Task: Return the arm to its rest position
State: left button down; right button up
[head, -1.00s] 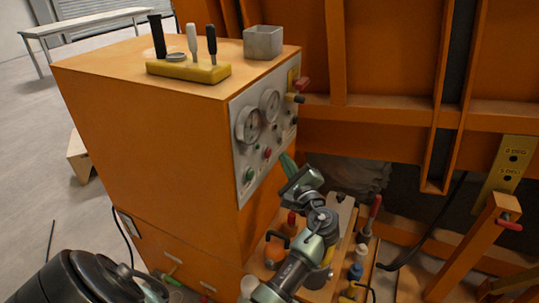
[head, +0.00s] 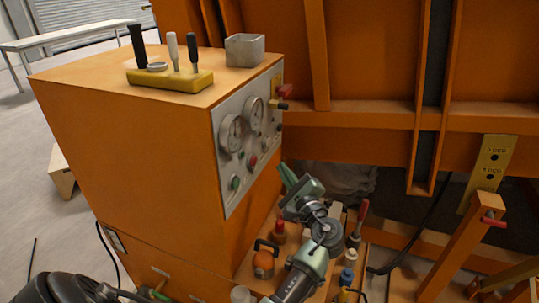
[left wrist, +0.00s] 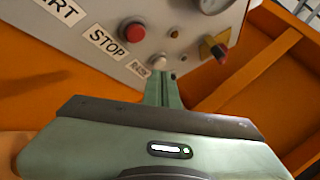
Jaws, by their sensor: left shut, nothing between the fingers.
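My left gripper (head: 288,175) is at the lower middle of the head view, in front of and just right of the grey control panel (head: 243,170). Its green fingers are together, with nothing between them. In the left wrist view the shut fingers (left wrist: 164,90) point up toward the panel, below a white button (left wrist: 158,62). I cannot tell whether they touch the panel. A red stop button (left wrist: 132,31) sits left of the fingers. The right gripper does not show.
The orange cabinet (head: 130,140) carries a yellow tool holder (head: 170,80) and a grey bin (head: 245,50). An orange post (head: 465,245) stands at right.

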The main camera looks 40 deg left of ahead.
pick_arm(q)
jog(key=s+f+n+g+h, duration=0.3)
jog(key=s+f+n+h, duration=0.45)
jog(key=s+f, duration=0.8)
jog(key=s+d+f+n+g+h, duration=0.2)
jog(key=s+d+f+n+h, duration=0.15)
jog(key=s+d, duration=0.5)
jog(key=s+d+f+n+g+h, duration=0.2)
jog(key=s+d+h, duration=0.4)
jog(key=s, duration=0.4)
notch_tip(320, 180, down, 24)
jog(key=s+a+f+g+y, duration=0.1)
jog(key=s+a+f+g, duration=0.1)
jog(key=s+f, duration=1.5)
jog(key=shift+s+a+f+m, duration=0.3)
jog(key=shift+s+f+m, duration=0.1)
jog(key=shift+s, duration=0.15)
